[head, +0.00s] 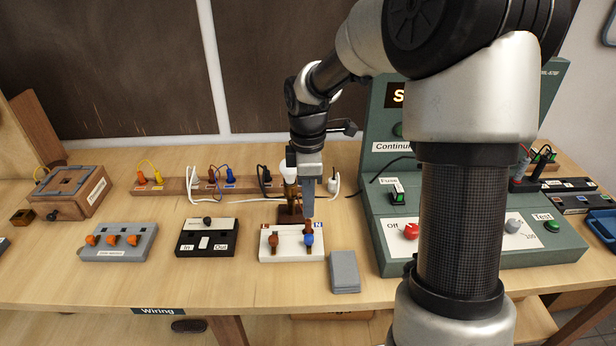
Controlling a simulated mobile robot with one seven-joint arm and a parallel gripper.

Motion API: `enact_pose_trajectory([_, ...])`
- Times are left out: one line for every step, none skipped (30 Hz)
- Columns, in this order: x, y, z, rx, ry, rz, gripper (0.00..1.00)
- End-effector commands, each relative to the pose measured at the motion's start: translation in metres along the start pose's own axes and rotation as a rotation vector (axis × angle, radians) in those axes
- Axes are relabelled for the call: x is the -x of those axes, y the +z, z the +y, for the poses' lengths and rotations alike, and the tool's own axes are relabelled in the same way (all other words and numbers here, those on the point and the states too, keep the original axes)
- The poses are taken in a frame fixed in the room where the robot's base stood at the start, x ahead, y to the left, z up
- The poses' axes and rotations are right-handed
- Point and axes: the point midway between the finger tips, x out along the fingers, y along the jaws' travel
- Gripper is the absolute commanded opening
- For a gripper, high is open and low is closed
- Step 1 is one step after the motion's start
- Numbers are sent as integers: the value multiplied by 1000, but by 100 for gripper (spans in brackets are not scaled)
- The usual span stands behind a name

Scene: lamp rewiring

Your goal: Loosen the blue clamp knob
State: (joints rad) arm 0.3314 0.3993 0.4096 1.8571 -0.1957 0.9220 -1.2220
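The blue clamp knob (308,238) stands on the right side of a white terminal block (291,251), below the letter N. A brown clamp knob (273,243) stands on the same block at the left, by the letter L. My gripper (308,212) points down directly above the blue knob, with its fingertips close to it. I cannot tell whether the fingers touch the knob, or how far apart they are. The lamp (290,190) with its white bulb stands behind the block and is partly hidden by my gripper.
A grey block (344,272) lies just right of the terminal block. The green test station (480,255) stands further right, partly behind my arm. A black switch box (207,238) and a grey terminal box (119,243) are at the left. A rack of coloured leads (200,184) runs behind.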

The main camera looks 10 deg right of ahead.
Motion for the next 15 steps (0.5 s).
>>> enact_pose_trajectory([14,0,1,0,6,0,28])
enact_pose_trajectory([20,0,1,0,4,-1,28])
enact_pose_trajectory([28,0,1,0,5,0,28])
enact_pose_trajectory([33,0,1,0,4,0,28])
enact_pose_trajectory([38,0,1,0,4,0,28])
enact_pose_trajectory([44,0,1,0,2,0,28])
enact_pose_trajectory([47,0,1,0,3,-1,28])
enact_pose_trajectory([51,0,1,0,3,0,28])
enact_pose_trajectory([55,0,1,0,3,0,28])
enact_pose_trajectory([57,0,0,0,2,0,28])
enact_pose_trajectory([59,0,0,1,2,0,28])
enact_pose_trajectory([60,0,0,1,1,0,28])
enact_pose_trajectory([61,0,0,1,1,0,28])
enact_pose_trajectory([62,0,0,1,1,0,28])
enact_pose_trajectory([62,0,0,1,0,0,28])
